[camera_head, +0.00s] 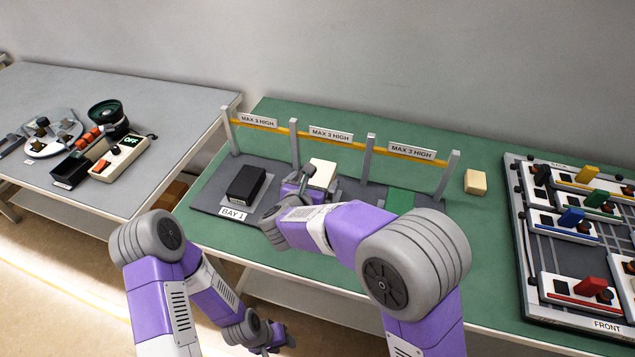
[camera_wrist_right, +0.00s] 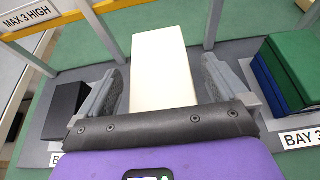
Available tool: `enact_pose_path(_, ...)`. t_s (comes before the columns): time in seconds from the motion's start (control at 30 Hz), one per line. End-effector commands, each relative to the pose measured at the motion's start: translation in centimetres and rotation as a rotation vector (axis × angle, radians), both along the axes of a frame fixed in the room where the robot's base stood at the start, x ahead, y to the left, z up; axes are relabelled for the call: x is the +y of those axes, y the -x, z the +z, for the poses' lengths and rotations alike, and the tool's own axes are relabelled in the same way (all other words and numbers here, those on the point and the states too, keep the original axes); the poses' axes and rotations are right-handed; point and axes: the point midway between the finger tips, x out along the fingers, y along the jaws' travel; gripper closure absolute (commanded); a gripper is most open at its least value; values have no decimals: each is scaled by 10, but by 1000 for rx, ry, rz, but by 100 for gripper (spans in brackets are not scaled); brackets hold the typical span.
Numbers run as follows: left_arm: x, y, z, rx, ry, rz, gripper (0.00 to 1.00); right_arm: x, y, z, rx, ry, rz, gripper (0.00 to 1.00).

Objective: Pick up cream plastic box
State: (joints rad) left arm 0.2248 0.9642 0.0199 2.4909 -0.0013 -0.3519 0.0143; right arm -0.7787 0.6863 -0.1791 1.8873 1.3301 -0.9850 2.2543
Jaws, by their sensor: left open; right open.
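The cream plastic box (camera_head: 322,174) stands in the middle bay of the grey rack base, beyond my right gripper (camera_head: 309,190). In the right wrist view the cream box (camera_wrist_right: 160,50) lies between the two open fingers of the right gripper (camera_wrist_right: 163,85), with a gap visible on each side. Its near end is hidden behind the gripper's dark front edge. My left gripper (camera_head: 272,338) is open and empty, low in front of the table and far from the box.
A black box (camera_head: 246,184) sits in bay 1 and green and blue boxes (camera_wrist_right: 290,70) in bay 3. Grey posts with a yellow rail (camera_head: 350,143) stand behind the bays. A tan block (camera_head: 475,181) lies to the right, before a board of coloured handles (camera_head: 575,240).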

Motion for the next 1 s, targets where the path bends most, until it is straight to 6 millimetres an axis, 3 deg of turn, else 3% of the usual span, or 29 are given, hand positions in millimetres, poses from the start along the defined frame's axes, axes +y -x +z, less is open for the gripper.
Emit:
enact_pose_path(0.2, 0, 0, -7, 0, 0, 0, 57, -8, -26, -15, 0, 0, -1, 0)
enact_pose_path(0.5, 0, 0, -6, 0, 0, 0, 57, -9, -30, -16, 0, 0, 0, 0)
enact_pose_path(0.87, 0, 0, -7, 0, 0, 0, 57, -8, -30, -16, 0, 0, 0, 55)
enact_pose_path(1.0, 0, 0, -7, 0, 0, 0, 57, -8, -30, -15, -2, 1, 0, 59)
